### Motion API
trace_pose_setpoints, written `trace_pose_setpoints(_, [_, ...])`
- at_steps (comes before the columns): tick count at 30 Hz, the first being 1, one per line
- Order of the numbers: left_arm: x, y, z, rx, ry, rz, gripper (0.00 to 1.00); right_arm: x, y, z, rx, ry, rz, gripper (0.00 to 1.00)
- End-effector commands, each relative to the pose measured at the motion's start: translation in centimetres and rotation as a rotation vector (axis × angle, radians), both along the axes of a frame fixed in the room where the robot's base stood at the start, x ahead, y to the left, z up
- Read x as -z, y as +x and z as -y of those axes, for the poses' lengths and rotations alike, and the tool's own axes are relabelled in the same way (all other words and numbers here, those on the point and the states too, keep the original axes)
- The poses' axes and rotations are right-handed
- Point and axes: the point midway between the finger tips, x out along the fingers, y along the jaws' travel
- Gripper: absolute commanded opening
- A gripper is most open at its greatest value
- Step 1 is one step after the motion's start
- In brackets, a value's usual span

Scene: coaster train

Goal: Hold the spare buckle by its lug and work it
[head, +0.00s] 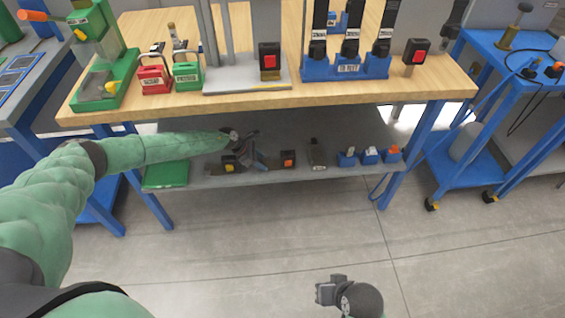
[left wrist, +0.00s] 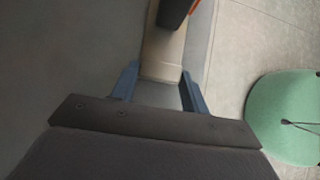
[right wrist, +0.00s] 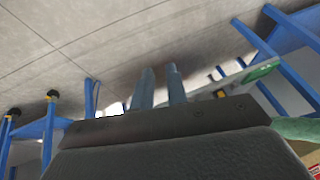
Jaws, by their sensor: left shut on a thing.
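The spare buckle (head: 288,158) is a dark block with an orange-red button on the lower shelf. In the left wrist view, its black body (left wrist: 174,14) with an orange edge shows at the top, and its beige lug (left wrist: 162,58) runs down between my fingers. My left gripper (head: 270,164) reaches in over the shelf. Its two blue fingers (left wrist: 158,84) are closed on the sides of the lug. My right gripper (head: 328,290) is in front of the shelf, low in the head view. Its fingers (right wrist: 160,88) stand parallel with a narrow empty gap.
The lower shelf (head: 205,178) also bears a dark block with a yellow mark (head: 229,164), a grey-brown block (head: 317,153) and small blue holders (head: 369,156). The wooden bench top (head: 150,103) lies above. Clear floor lies in front.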

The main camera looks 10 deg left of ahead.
Motion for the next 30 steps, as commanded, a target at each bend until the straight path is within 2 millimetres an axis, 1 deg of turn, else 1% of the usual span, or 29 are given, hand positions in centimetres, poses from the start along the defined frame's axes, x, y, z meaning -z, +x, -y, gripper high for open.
trace_pose_setpoints(1, [0.07,-0.05,-0.04,0.001,0.001,-0.001,0.0,0.0,0.0,0.0,0.0,0.0,0.0,0.05])
trace_pose_setpoints(2, [0.07,-0.05,-0.04,0.001,0.001,-0.001,0.0,0.0,0.0,0.0,0.0,0.0,0.0,0.0])
trace_pose_setpoints(30, [0.05,-0.05,-0.03,0.001,0.001,-0.001,0.0,0.08,-0.19,-0.01,0.0,0.0,-0.003,0.0])
